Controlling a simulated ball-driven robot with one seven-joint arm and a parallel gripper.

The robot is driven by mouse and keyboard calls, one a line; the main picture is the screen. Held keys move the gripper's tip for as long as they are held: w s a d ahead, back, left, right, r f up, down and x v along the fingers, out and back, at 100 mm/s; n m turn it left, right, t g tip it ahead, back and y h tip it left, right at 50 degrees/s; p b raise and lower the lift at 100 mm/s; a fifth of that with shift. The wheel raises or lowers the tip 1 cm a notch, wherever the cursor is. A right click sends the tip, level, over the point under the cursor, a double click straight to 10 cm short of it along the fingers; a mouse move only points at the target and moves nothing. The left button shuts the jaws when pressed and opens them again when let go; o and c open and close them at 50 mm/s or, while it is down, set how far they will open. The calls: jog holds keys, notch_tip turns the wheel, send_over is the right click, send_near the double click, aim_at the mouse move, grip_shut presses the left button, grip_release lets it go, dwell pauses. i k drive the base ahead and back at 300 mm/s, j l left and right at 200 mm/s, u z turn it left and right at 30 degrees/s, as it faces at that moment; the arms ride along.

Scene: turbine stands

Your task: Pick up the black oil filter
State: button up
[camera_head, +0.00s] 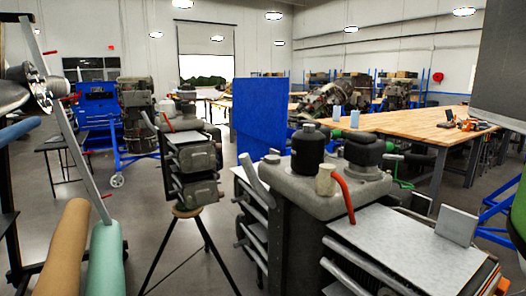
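A black cylinder with a narrower cap (309,153), which looks like the black oil filter, stands upright on top of a grey engine-like unit (275,187) right of centre. Its lower end meets the unit's top; I cannot tell whether it is fastened. A second dark, wider round cap (365,148) sits just to its right. I cannot make out my gripper in this view.
Flat grey plates (410,250) extend from the unit at front right. A tripod stand (186,211) holds a dark boxy unit at left centre. A blue panel (258,112) stands behind. A long wooden table (420,126) is at right. Grey floor is open at left centre.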

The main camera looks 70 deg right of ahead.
aim_at(308, 144)
jog(key=i+j+z, duration=0.35)
jog(key=j+z, duration=0.15)
jog(key=j, duration=0.25)
jog(key=i+j+z, duration=0.15)
jog(key=j+z, duration=0.15)
jog(key=i+j+z, duration=0.1)
jog(key=j+z, duration=0.15)
jog(key=j, duration=0.3)
jog(key=j+z, duration=0.25)
jog(key=j, duration=0.2)
